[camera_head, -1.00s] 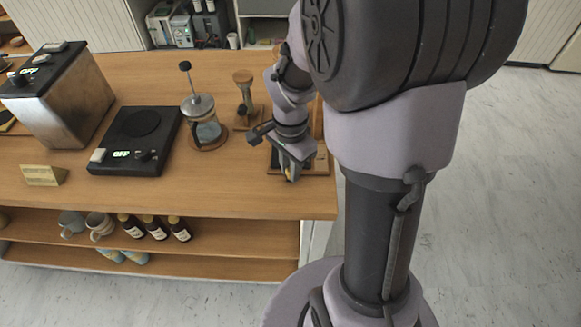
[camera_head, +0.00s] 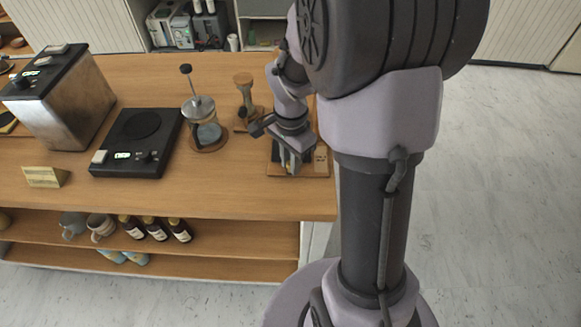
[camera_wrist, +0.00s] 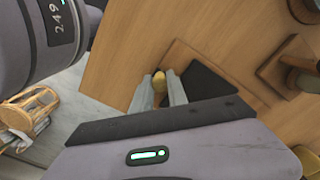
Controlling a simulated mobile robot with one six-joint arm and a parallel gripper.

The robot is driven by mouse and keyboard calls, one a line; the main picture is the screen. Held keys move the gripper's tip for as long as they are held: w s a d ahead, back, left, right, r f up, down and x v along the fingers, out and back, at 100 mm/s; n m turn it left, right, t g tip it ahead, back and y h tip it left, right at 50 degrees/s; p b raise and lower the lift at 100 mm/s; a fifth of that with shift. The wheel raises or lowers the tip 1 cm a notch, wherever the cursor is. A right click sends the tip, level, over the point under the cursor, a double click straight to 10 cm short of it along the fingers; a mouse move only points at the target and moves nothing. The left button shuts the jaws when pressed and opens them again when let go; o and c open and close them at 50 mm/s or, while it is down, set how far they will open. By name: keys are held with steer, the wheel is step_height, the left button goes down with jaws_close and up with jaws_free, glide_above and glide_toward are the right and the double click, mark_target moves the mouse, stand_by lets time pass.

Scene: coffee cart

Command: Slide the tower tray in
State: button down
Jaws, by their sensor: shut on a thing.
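My gripper (camera_head: 291,166) is low over the right end of the cart. In the wrist view its two pale fingers (camera_wrist: 159,79) are shut on a small yellow-tan knob (camera_wrist: 171,86). Beside the knob lies a dark, flat piece (camera_wrist: 210,84), which looks like the tower tray; the gripper body hides much of it. It lies on or in a wooden base (camera_wrist: 181,53), whose right part also shows in the head view (camera_head: 322,170). My arm hides most of the tower there, so I cannot tell how far in the tray sits.
A wooden stand (camera_head: 244,82) and a French press (camera_head: 203,122) stand left of my gripper. A black scale or hot plate (camera_head: 137,145) and a metal box machine (camera_head: 75,105) are farther left. The cart's front edge is clear. Bottles (camera_head: 155,228) and mugs are on the shelf below.

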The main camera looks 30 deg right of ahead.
steer(key=w+d, duration=0.2)
steer(key=w, duration=0.1)
steer(key=w+d+p, duration=0.1)
steer(key=shift+w, duration=0.15)
steer(key=c, duration=1.3)
jaws_free()
steer(key=shift+a, duration=0.1)
step_height(320, 180, up, 18)
steer(key=p, duration=0.7)
steer(key=shift+f, duration=0.25)
